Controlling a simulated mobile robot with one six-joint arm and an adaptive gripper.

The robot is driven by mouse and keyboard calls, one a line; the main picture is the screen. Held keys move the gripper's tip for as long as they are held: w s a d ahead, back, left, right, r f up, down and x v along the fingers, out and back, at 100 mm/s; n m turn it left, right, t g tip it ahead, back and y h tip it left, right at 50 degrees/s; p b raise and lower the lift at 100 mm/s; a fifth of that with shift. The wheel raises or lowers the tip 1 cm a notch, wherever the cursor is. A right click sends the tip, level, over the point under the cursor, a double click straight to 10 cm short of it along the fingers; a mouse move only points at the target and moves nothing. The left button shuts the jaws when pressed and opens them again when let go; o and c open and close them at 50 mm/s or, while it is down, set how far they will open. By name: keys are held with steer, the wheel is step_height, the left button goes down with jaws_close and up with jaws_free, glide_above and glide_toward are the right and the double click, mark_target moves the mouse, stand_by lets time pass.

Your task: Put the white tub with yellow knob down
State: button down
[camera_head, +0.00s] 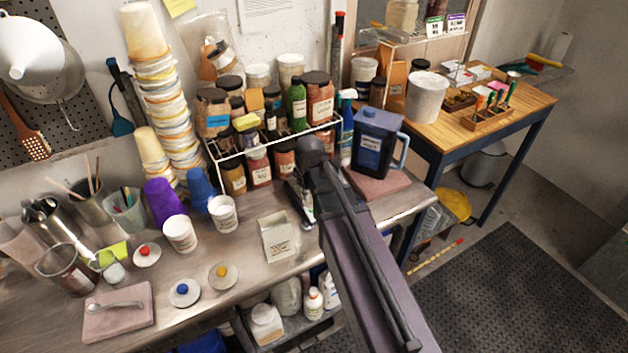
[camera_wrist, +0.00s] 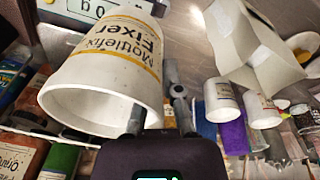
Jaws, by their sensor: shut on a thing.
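A white tub (camera_wrist: 110,55) with black lettering and thin yellow-brown bands is large in the wrist view, where its print is upside down. Its open rim faces the bottom of that picture. My gripper (camera_wrist: 160,110) is shut on the tub's wall at the rim, one finger on each side. I see no yellow knob on this tub. In the head view the tub is hidden behind my arm, so I cannot tell whether it touches the counter. A pale lid with a yellow-orange knob (camera_head: 223,275) lies on the counter.
A cream carton (camera_head: 274,236) stands left of my arm. Two smaller white tubs (camera_head: 181,232) (camera_head: 223,213) stand further left. A blue jug (camera_head: 377,142) stands on a pink slab at right, and a wire rack of jars (camera_head: 215,165) behind. Bare counter lies near the front edge.

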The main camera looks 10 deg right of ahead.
steer(key=shift+s, duration=0.25)
steer(key=w+d+f+b, duration=0.1)
steer(key=w+d, duration=0.1)
steer(key=w, duration=1.2)
steer(key=shift+w+d+f, duration=0.2)
steer(key=shift+w+d, duration=0.05)
steer(key=shift+d, duration=0.15)
steer(key=shift+w, duration=0.1)
steer(key=shift+w+d+f+b, duration=0.1)
steer(key=shift+w+f+b, duration=0.2)
steer(key=shift+f+b, duration=0.25)
steer(key=shift+w+d+f+b, duration=0.1)
steer(key=shift+w+f+b, duration=0.15)
steer(key=shift+f+b, duration=1.05)
steer(key=shift+b, duration=0.2)
steer(key=shift+f, duration=0.15)
steer(key=c, duration=0.8)
jaws_free()
